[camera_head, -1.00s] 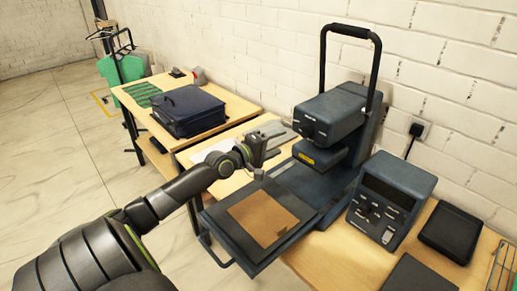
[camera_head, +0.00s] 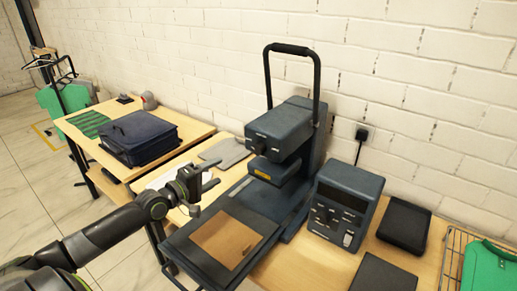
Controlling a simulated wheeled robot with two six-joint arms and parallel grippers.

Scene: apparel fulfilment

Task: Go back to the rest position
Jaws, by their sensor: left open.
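My left gripper (camera_head: 200,186) is open and empty. It is above the table's front part, just left of the heat press's lower plate, with its fingers pointing right. My left arm comes in from the lower left. The dark heat press (camera_head: 292,140) stands with its handle raised and its lower plate (camera_head: 262,215) exposed. A brown square sheet (camera_head: 226,240) lies flat on the plate. My right gripper is not in view.
A control box (camera_head: 343,205) and a dark tray (camera_head: 404,224) stand right of the press. A wire basket holds a green garment (camera_head: 488,268) at the far right.

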